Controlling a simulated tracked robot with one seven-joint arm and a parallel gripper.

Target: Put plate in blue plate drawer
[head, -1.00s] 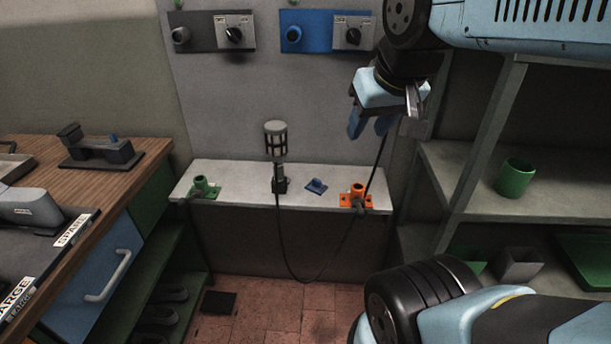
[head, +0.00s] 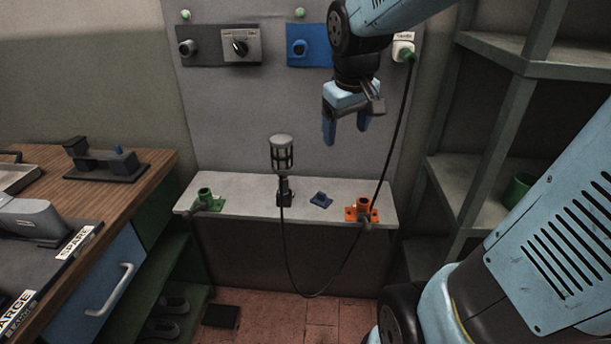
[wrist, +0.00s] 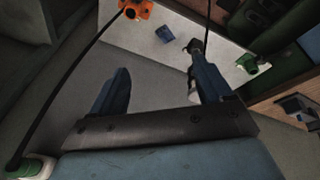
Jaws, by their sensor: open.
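A small blue plate-like piece (head: 321,200) with a raised part lies on the pale ledge (head: 240,186); it also shows in the wrist view (wrist: 165,34). I cannot tell for sure that it is the task's plate. A blue drawer front (head: 78,300) with a pale bar handle (head: 112,288) is under the wooden bench at the left; it looks shut. My gripper (head: 346,130) is open and empty, fingers pointing down, above the ledge and apart from the blue piece. Its two blue fingers also show in the wrist view (wrist: 160,78).
A green fitting (head: 207,201), a caged lamp-like tool (head: 283,155) and an orange fitting (head: 362,211) stand on the ledge. A black cable (head: 398,110) hangs from the wall panel to the right of my gripper. Shelves (head: 455,165) stand at the right.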

